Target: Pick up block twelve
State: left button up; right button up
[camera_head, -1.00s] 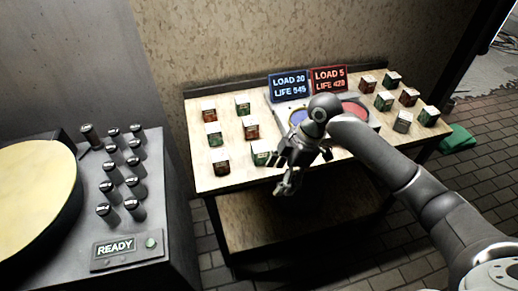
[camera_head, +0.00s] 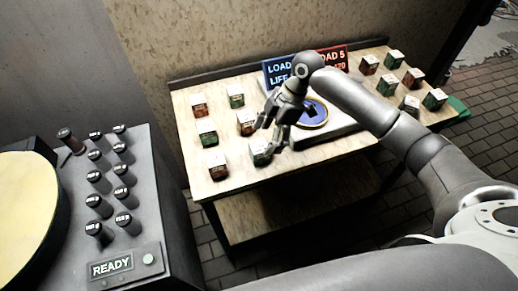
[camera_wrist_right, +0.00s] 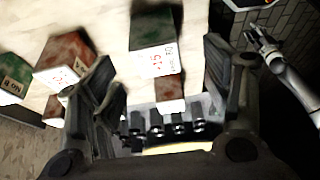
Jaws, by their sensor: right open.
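Small red and green blocks with white tops stand on the wooden table; their numbers are too small in the head view to tell which is block twelve. My right gripper (camera_head: 268,137) is open and empty, above and beside the front green block (camera_head: 261,158). In the right wrist view, my right gripper's fingers (camera_wrist_right: 160,88) are apart. A green block (camera_wrist_right: 155,40) and a smaller red block (camera_wrist_right: 170,90) show between them, and another red block (camera_wrist_right: 66,60) lies left of them. The green block's label seems to read 15, but is blurred. My left gripper (camera_wrist_right: 260,38) shows small at upper right.
A load plate with a blue disc (camera_head: 312,113) stands beside the right gripper, under a blue sign (camera_head: 280,70) and a red sign (camera_head: 333,60). More blocks stand at the table's right end. A grey console (camera_head: 140,205) with several dark cylinders is at left.

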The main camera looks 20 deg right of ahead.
aim_at(260, 146)
jog(key=shift+a+f, duration=0.15)
jog(key=shift+f, duration=0.15)
jog(key=p+x, duration=0.1)
jog(key=x, duration=0.3)
jog(key=shift+w+a+f+p, duration=0.1)
jog(key=shift+w+a+p, duration=0.15)
jog(key=shift+p, duration=0.15)
jog(key=shift+a+f, duration=0.1)
jog(key=shift+f, duration=0.3)
jog(key=shift+c, duration=0.3)
jog(key=c, duration=0.5)
pick_arm(q)
jog(key=shift+w+r, duration=0.55)
jog(key=shift+r, duration=0.35)
pick_arm(e)
jog(key=shift+r, duration=0.1)
jog(key=c, duration=0.9)
jog(key=shift+o, duration=0.2)
